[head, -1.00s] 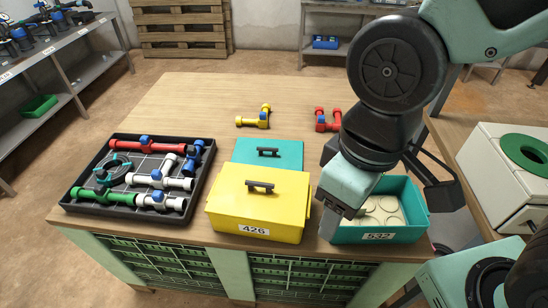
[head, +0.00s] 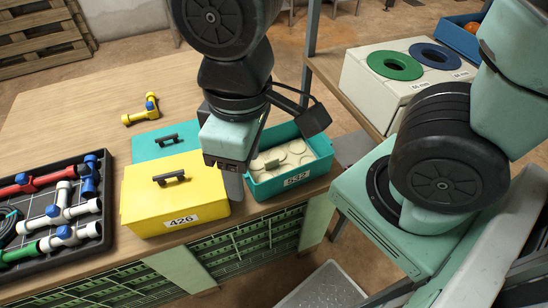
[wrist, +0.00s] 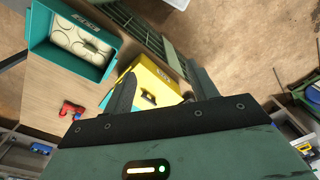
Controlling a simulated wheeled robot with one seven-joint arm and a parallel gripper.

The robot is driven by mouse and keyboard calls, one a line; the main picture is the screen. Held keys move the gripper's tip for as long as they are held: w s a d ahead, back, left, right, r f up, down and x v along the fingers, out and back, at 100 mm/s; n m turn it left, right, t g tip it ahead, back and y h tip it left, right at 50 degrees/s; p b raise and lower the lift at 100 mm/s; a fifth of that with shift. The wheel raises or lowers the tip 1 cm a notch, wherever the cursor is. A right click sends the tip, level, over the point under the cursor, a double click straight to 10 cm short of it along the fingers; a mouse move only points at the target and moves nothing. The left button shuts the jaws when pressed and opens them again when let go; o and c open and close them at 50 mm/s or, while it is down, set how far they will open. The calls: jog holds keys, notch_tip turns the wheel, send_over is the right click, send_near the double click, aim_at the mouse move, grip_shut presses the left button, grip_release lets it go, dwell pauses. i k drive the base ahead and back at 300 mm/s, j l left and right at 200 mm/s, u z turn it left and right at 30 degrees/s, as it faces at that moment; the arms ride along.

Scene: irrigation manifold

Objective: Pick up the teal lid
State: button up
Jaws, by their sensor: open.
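The teal lid (head: 147,149) lies flat on the table behind the yellow box, its black bar handle (head: 167,139) facing up. The yellow box hides part of its front side.
The yellow box (head: 150,207), labelled 426, has a handled lid. The open teal box (head: 262,184), labelled 532, holds round cream pieces. A black tray (head: 30,219) of pipe fittings stands at left. A yellow fitting (head: 142,113) lies behind the lid. The table's rear left is clear.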

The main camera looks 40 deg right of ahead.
aim_at(180, 138)
jog(key=i+j+z, duration=0.15)
jog(key=j, duration=0.2)
jog(key=i+j+z, duration=0.1)
jog(key=j, duration=0.3)
jog(key=i+j+z, duration=0.15)
jog(key=j, duration=0.25)
jog(key=i+j+z, duration=0.15)
jog(key=j, duration=0.25)
